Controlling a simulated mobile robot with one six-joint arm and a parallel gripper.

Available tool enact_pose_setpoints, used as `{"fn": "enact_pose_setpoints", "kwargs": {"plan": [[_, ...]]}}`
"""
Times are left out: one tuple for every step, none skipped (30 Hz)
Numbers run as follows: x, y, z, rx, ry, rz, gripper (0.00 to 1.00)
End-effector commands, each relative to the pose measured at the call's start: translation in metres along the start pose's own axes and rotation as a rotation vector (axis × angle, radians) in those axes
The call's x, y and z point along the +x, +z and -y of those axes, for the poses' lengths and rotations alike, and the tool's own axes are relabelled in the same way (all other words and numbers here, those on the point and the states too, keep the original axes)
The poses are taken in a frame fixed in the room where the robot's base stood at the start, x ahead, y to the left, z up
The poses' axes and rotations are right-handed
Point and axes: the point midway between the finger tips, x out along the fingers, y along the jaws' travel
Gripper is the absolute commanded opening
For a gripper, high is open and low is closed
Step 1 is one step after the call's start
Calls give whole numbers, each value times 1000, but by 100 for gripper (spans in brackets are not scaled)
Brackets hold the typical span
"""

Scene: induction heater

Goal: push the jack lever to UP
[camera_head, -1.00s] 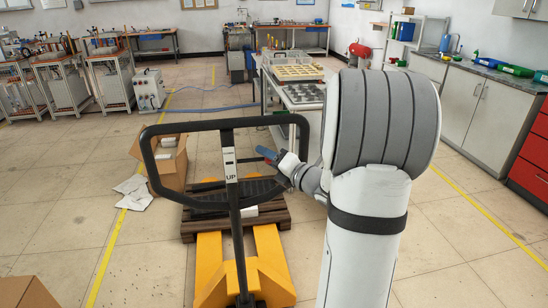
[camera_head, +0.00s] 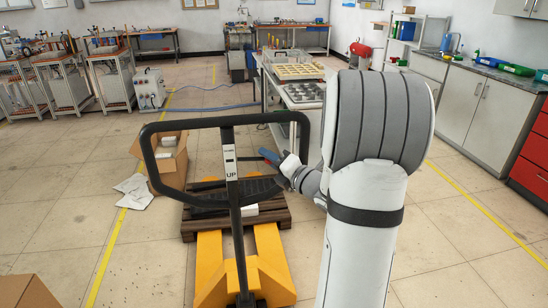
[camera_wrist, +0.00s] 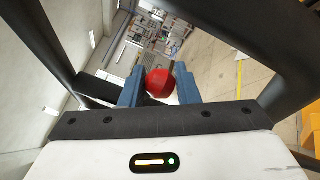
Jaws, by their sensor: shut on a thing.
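The pallet jack's black loop handle (camera_head: 150,160) stands upright in front of me in the head view. A white label (camera_head: 230,163) with "UP" at its lower end is on its central bar. In the wrist view, the jack lever's red round knob (camera_wrist: 159,83) sits between the two blue fingers of my gripper (camera_wrist: 159,88), which is shut on it. In the head view, my gripper (camera_head: 268,156) is just right of the central bar.
The yellow forks (camera_head: 210,255) lie under a dark wooden pallet (camera_head: 275,222). An open cardboard box (camera_head: 172,165) is left of the pallet. A table with trays (camera_head: 300,92) is behind my arm. Floor is clear at the right.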

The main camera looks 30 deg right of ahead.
Motion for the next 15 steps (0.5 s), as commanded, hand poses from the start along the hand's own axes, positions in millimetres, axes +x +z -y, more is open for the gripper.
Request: {"fn": "enact_pose_setpoints", "kwargs": {"plan": [[0,-5,7,37,18,12,0],[0,-6,9,55,29,18,0],[0,-7,10,75,40,27,0],[0,-7,10,86,47,31,0],[0,-7,10,93,52,34,0],[0,-7,10,98,54,36,0],[0,-7,10,99,55,37,0],[0,-7,10,99,55,37,0],[0,-7,10,99,55,37,0],[0,-7,10,98,54,37,0],[0,-7,10,98,54,37,0],[0,-7,10,98,54,37,0],[0,-7,10,98,54,37,0],[0,-7,10,98,54,37,30],[0,-7,10,98,54,37,33]]}}
